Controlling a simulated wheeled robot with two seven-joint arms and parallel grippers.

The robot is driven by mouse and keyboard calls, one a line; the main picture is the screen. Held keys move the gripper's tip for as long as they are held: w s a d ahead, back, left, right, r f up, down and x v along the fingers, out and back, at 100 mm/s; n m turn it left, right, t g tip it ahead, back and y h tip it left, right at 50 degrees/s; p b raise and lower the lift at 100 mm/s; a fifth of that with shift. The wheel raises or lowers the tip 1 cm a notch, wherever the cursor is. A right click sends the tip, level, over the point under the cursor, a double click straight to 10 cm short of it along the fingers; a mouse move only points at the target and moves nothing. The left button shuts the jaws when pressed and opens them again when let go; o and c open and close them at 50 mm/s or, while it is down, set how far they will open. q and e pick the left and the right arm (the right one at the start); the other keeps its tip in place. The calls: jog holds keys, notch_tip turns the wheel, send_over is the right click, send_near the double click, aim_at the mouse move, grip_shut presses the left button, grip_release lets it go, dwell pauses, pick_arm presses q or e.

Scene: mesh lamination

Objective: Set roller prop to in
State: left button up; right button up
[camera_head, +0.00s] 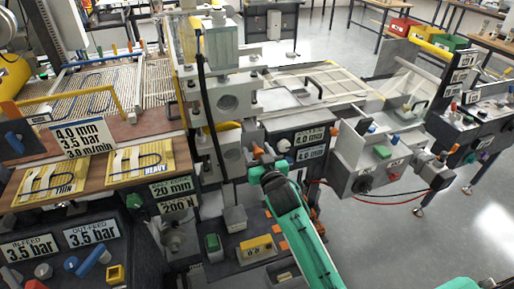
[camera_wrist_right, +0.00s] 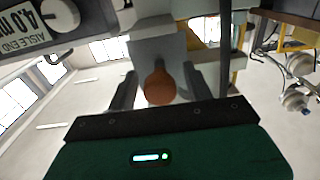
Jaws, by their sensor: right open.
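My right gripper (camera_head: 266,160) reaches in from the lower right to the front of the machine's centre column, its teal arm behind it. In the right wrist view, my right gripper (camera_wrist_right: 160,84) is open, with one dark finger on each side of a round orange-brown knob (camera_wrist_right: 159,88). The knob sits in front of a grey block (camera_wrist_right: 155,50); gaps show between it and both fingers. In the head view, small orange parts (camera_head: 257,151) show by the fingertips. I cannot tell for sure which part is the roller prop. My left gripper is not in view.
A panel with 4.0 labels (camera_head: 309,137) stands just right of the gripper. A grey unit with a green button (camera_head: 381,152) is farther right. Below are a yellow control box (camera_head: 257,248) and a green switch (camera_head: 212,243). Yellow sample boards (camera_head: 140,160) lie left. Open floor is at right.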

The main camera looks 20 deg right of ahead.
aim_at(253, 141)
jog(key=shift+w, duration=0.45)
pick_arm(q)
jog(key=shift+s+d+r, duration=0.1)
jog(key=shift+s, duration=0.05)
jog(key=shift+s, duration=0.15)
pick_arm(e)
grip_shut()
jog(key=w+b, duration=0.1)
jog(key=w, duration=0.5)
jog(key=shift+w+a, duration=0.1)
jog(key=shift+w, duration=0.15)
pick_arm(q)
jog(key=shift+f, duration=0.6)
pick_arm(e)
jog(key=shift+s+r, duration=0.1)
jog(key=shift+r, duration=0.05)
